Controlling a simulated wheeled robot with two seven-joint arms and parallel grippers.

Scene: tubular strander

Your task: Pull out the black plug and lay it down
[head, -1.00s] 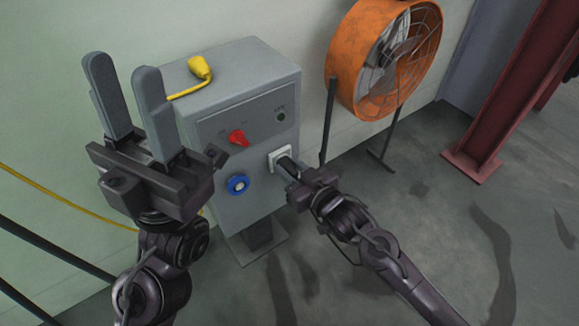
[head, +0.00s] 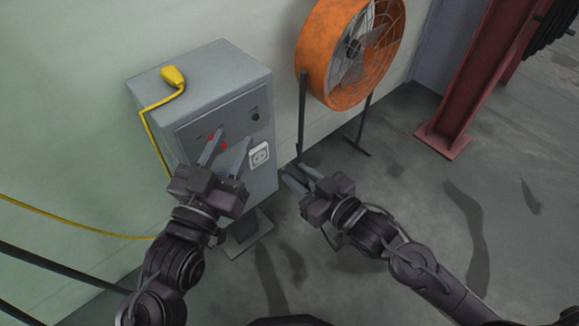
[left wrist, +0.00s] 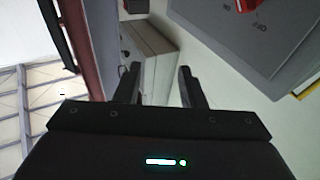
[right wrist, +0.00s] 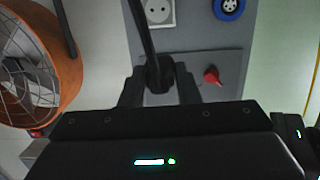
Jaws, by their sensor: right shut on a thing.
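The black plug (right wrist: 158,74) is between the fingers of my right gripper (right wrist: 160,85), which is shut on it. A dark cable-like strip runs up from it in the right wrist view. In the head view my right gripper (head: 298,178) is right of the grey cabinet, and the plug is hard to make out there. The white socket (head: 260,154) on the cabinet front is empty; it also shows in the right wrist view (right wrist: 160,11). My left gripper (head: 232,140) is open and empty in front of the cabinet panel; its spread fingers show in the left wrist view (left wrist: 159,68).
The grey cabinet (head: 160,95) has a red knob (right wrist: 212,75) and a blue socket (right wrist: 229,7). A yellow connector (head: 173,77) with its cable lies on top. An orange fan (head: 318,52) stands behind right, near a red column (head: 468,80).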

